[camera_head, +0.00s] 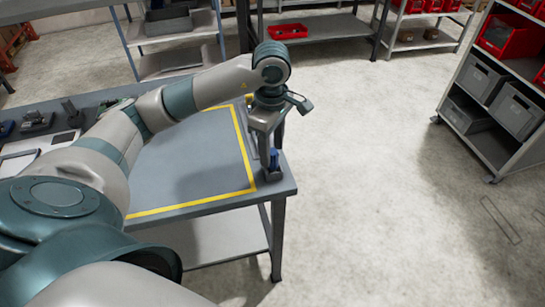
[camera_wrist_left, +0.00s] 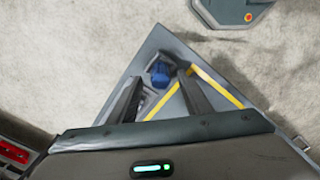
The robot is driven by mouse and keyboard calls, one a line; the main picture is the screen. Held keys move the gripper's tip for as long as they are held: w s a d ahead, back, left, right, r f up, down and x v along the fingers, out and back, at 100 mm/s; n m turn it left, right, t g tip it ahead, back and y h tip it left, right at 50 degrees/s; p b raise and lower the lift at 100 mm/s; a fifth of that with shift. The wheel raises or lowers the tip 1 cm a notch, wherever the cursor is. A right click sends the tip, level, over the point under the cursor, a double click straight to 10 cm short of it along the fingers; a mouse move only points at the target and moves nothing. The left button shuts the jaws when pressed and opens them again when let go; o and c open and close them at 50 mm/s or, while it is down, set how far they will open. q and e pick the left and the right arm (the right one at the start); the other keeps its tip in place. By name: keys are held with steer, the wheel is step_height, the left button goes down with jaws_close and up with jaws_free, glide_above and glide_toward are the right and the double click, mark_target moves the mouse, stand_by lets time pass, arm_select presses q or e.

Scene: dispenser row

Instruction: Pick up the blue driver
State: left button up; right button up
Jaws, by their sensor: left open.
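The blue driver (camera_head: 274,157) stands in a small dark holder (camera_head: 273,175) at the right front corner of the grey table (camera_head: 200,160). Only a little of its blue upper part shows in the head view. My left gripper (camera_head: 267,151) points down over this corner, close to the driver. In the left wrist view, the open fingers (camera_wrist_left: 160,82) reach towards the driver's blue top (camera_wrist_left: 160,70), which shows between them. I cannot tell whether a finger touches it. The driver's lower part is hidden. My right gripper is not in view.
Yellow tape (camera_head: 190,204) borders the bare tabletop. Dark fixtures (camera_head: 38,120) stand at the table's left. A shelf with grey bins (camera_head: 482,78) and red bins (camera_head: 505,35) stands at the right. A red tray (camera_head: 288,31) lies on a rear bench. The floor right of the table is clear.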

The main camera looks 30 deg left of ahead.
mark_target(272, 163)
arm_select(q)
steer(key=shift+f+p, duration=0.45)
steer(key=shift+f, duration=1.1)
steer(key=shift+s, duration=0.1)
steer(key=shift+c, duration=0.4)
jaws_close()
